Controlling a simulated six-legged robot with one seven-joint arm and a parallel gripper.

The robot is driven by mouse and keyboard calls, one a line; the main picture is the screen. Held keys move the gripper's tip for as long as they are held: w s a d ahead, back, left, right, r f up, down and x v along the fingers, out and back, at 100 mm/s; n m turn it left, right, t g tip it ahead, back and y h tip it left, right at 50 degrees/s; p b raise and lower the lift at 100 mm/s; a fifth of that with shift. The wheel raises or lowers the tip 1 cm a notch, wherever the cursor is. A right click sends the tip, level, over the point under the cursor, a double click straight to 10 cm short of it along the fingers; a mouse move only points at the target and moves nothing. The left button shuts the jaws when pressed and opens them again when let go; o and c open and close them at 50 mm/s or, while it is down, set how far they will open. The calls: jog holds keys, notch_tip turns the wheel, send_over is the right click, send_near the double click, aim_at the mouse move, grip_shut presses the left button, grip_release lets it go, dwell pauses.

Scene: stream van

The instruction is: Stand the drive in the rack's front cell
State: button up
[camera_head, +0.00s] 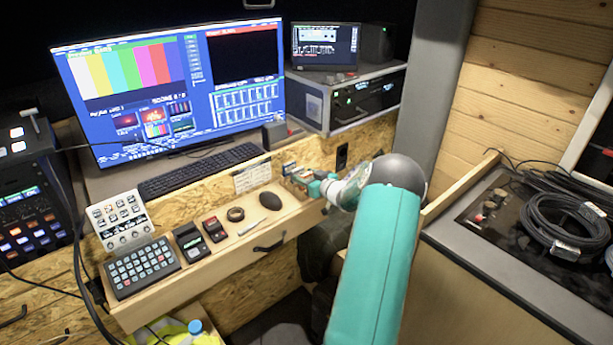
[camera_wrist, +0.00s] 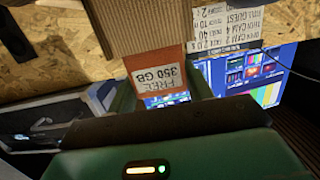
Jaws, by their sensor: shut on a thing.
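My gripper (camera_head: 318,186) is over the back right of the wooden desk shelf, small and partly hidden by my teal arm in the head view. In the wrist view it is shut on the drive (camera_wrist: 156,48), an orange-brown block with a white label reading "FREE 350 GB". The drive sits between the two greenish fingers, and its far end runs out of the top of the picture.
A mouse (camera_head: 270,201), a tape roll (camera_head: 235,214) and small dark devices (camera_head: 190,242) lie left of the gripper. A handwritten paper (camera_head: 252,176) is on the chipboard behind. A large monitor (camera_head: 170,90) and a rack case (camera_head: 345,103) stand beyond. Bare shelf lies around the mouse.

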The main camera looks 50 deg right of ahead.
jog(key=shift+f, duration=0.25)
jog(key=o, duration=1.1)
jog(key=v, duration=1.3)
jog(key=shift+s, duration=0.4)
